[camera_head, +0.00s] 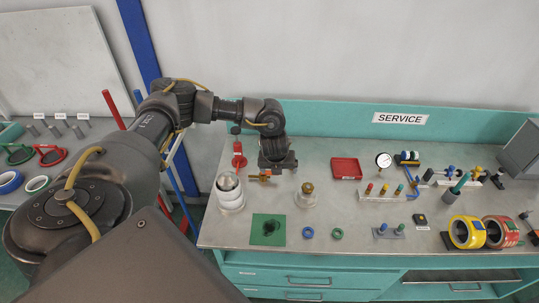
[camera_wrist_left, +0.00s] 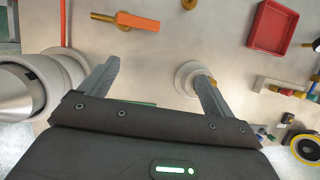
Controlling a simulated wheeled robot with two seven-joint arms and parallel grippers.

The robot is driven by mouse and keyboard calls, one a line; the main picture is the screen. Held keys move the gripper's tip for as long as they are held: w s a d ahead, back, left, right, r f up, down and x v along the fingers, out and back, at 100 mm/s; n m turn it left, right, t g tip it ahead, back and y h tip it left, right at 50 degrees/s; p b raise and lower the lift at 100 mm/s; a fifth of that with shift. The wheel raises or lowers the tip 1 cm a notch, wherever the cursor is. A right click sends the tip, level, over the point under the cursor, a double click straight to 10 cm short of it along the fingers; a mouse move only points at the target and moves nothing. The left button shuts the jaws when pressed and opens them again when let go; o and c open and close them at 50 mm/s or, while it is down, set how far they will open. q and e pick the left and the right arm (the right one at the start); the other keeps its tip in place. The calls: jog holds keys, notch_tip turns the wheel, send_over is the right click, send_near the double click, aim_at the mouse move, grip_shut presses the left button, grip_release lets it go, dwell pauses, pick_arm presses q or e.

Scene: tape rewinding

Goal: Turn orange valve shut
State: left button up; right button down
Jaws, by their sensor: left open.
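The orange valve handle (camera_head: 257,178) shows beside my left gripper (camera_head: 277,167) above the service bench, with brass parts (camera_head: 265,171) next to it. In the left wrist view the orange handle (camera_wrist_left: 138,22) lies roughly crosswise, joined to a brass fitting (camera_wrist_left: 103,17). My left gripper (camera_wrist_left: 158,71) is open there, its two fingers spread wide with nothing between them but bench surface. The handle lies beyond the fingertips, apart from them in that picture. The gripper hides part of the valve in the head view. My right gripper is not in view.
A white-and-silver cylinder (camera_head: 229,190) and a brass-topped white piece (camera_head: 307,195) stand close by. A red upright fitting (camera_head: 238,156) is left of the gripper. A red tray (camera_head: 346,168) and a green mat (camera_head: 268,229) lie on the bench (camera_head: 345,258).

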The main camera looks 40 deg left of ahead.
pick_arm(q)
jog(key=y, duration=0.1)
send_near(270, 172)
jog(key=p+x, duration=0.2)
jog(key=x, duration=0.5)
jog(key=shift+f, duration=0.25)
jog(key=shift+a, duration=0.1)
jog(key=c, duration=1)
